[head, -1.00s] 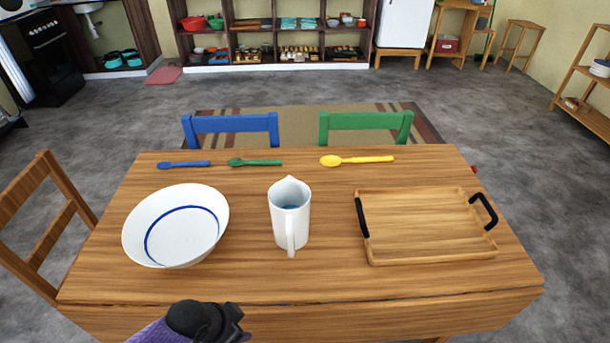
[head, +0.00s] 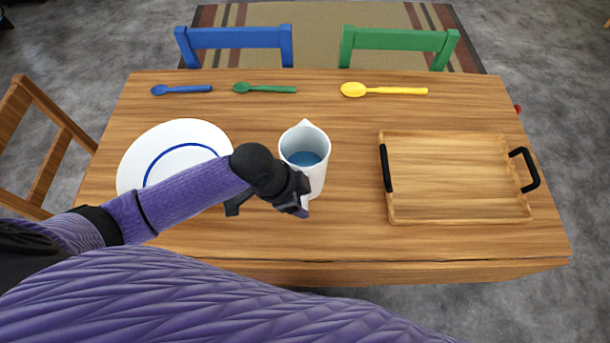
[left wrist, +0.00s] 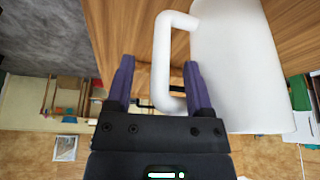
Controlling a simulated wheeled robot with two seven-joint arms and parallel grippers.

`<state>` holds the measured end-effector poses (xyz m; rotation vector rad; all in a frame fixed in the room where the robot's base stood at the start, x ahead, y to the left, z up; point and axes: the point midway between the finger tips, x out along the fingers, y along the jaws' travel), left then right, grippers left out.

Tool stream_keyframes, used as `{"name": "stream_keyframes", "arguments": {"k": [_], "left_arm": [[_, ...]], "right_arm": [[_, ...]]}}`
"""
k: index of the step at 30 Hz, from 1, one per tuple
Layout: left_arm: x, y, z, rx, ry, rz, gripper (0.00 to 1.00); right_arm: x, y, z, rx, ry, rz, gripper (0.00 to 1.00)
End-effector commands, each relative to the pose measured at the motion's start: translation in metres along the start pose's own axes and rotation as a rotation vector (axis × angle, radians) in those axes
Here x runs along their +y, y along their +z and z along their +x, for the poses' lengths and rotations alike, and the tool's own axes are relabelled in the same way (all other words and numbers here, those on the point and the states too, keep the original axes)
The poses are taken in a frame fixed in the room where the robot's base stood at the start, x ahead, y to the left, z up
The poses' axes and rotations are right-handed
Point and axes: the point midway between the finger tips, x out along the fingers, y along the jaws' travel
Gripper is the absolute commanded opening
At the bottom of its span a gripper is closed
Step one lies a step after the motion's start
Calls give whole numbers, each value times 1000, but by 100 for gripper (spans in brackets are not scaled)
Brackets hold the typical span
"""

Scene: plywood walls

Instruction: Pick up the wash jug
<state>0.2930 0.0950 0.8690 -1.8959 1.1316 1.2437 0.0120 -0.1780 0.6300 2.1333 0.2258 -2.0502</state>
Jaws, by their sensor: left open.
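The white wash jug (head: 318,178) stands upright near the middle of the wooden table, with blue liquid inside. In the left wrist view the jug (left wrist: 235,65) is a large white body on the right, with its handle (left wrist: 161,75) towards the gripper. My left gripper (head: 268,206) is at the handle side of the jug and hides part of it in the head view. In the left wrist view the left gripper (left wrist: 158,64) is open, with the handle showing between its fingers. I cannot tell whether they touch it. My right gripper is not in view.
A wooden tray (head: 455,214) with black handles is on the right. Blue (head: 182,89), green (head: 265,88) and yellow (head: 390,91) spoons lie along the far edge.

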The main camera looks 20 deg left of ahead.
Motion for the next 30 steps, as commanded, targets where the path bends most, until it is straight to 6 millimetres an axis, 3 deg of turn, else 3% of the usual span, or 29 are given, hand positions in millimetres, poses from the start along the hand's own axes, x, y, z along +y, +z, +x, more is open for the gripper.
{"name": "stream_keyframes", "arguments": {"k": [2, 9, 18, 30], "left_arm": [[0, 1, 12, -1, 0, 1, 67], [0, 0, 12, -1, -2, 2, 65], [0, 0, 11, -1, -2, 1, 2], [-1, 0, 11, -1, -2, 1, 0]], "right_arm": [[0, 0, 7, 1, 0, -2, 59], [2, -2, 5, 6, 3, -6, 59], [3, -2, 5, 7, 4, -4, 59], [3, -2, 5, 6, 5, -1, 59]]}}
